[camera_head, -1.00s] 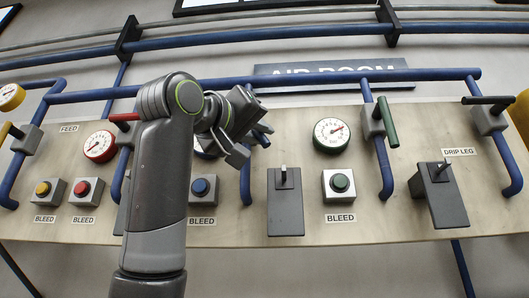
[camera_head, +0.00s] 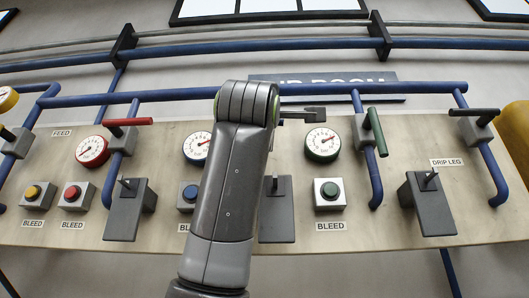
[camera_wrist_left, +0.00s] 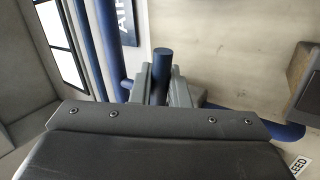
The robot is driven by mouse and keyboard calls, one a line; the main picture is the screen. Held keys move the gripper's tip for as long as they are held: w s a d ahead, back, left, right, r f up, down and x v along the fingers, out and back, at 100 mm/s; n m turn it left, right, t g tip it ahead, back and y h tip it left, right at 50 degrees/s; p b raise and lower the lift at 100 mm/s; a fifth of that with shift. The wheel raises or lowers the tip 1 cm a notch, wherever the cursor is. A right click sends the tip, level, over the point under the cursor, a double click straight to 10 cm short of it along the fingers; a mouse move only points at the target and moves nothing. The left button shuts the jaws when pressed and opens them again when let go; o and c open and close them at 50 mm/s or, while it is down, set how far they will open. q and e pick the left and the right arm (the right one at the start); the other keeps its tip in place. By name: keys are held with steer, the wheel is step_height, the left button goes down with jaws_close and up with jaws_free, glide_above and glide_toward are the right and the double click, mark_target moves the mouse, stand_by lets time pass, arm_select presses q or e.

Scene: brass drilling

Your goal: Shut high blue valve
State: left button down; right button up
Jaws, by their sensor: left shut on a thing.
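In the left wrist view my left gripper (camera_wrist_left: 161,76) is shut on the blue valve handle (camera_wrist_left: 162,56), a round blue bar that stands between the two grey fingers. The valve's block is mostly hidden behind the gripper, with a blue pipe (camera_wrist_left: 103,50) beside it. In the head view my left arm (camera_head: 232,190) stands in front of the blue valve and hides it. Only a grey piece of my wrist or gripper (camera_head: 304,114) shows to the right of the arm. My right gripper is in neither view.
A red-handled valve (camera_head: 128,122), a green-handled valve (camera_head: 375,132) and a black-handled valve (camera_head: 473,113) sit along the panel (camera_head: 300,245). Below are gauges, round buttons and grey lever boxes, one (camera_head: 130,213) left of my arm. A blue header pipe (camera_head: 160,97) runs above.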

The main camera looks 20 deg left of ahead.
arm_select(q)
steer(key=shift+r+n+y+p, duration=0.3)
steer(key=shift+n+y, duration=0.35)
steer(key=shift+n, duration=0.2)
steer(key=shift+r+n+y+p, duration=0.25)
steer(key=shift+n+y, duration=0.4)
steer(key=shift+n, duration=0.2)
steer(key=c, duration=1.5)
jaws_free()
steer(key=shift+s+f, duration=0.15)
steer(key=shift+f, duration=0.05)
steer(key=b+v, duration=0.5)
steer(key=v, duration=0.3)
steer(key=b+v, duration=0.5)
steer(key=v, duration=0.4)
steer(key=shift+s+d+r, duration=0.15)
steer(key=shift+d+r, duration=0.05)
steer(key=shift+r, duration=0.1)
